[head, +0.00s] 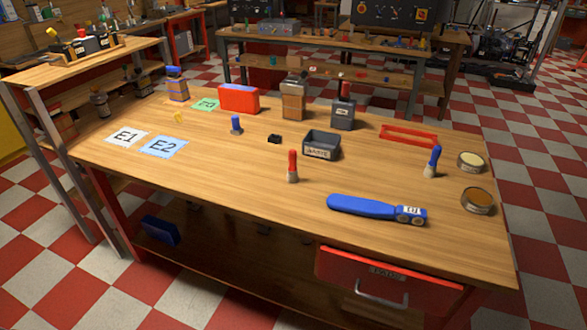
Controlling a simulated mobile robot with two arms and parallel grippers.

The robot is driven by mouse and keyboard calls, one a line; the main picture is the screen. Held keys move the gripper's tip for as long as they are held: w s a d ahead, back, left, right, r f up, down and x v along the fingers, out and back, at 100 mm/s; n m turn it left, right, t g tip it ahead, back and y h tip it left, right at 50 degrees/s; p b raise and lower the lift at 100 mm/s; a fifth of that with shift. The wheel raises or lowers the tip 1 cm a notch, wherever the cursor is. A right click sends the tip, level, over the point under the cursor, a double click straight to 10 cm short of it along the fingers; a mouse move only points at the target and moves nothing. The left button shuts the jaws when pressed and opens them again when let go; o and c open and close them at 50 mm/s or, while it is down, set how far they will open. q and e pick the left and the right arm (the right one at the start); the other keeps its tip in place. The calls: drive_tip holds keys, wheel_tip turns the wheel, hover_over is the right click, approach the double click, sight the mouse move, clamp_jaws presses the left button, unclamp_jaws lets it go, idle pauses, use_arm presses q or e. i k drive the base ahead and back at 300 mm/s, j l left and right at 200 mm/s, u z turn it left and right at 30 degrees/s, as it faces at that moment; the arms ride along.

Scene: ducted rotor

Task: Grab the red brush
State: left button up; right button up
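A small brush with a red handle (292,161) and a pale lower end stands upright on the wooden table (240,175), near the middle of its front half. A similar brush with a blue handle (434,160) stands to its right, slightly tilted. Another red-topped item (345,90) sticks up from a dark grey labelled container (343,117) further back; I cannot tell what it is. Neither of my grippers shows in the head view.
A blue paddle-like tool (365,207) lies right of the red brush. A grey bin (322,145) stands behind it. Two round tins (478,200) (471,161) sit at the right edge. A red frame (408,136) lies further back.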

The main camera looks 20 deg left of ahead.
sight(292, 176)
drive_tip(key=j+u, duration=0.25)
drive_tip(key=j, duration=0.45)
drive_tip(key=i+j+u, duration=0.1)
drive_tip(key=j+u, duration=0.2)
drive_tip(key=j, duration=0.4)
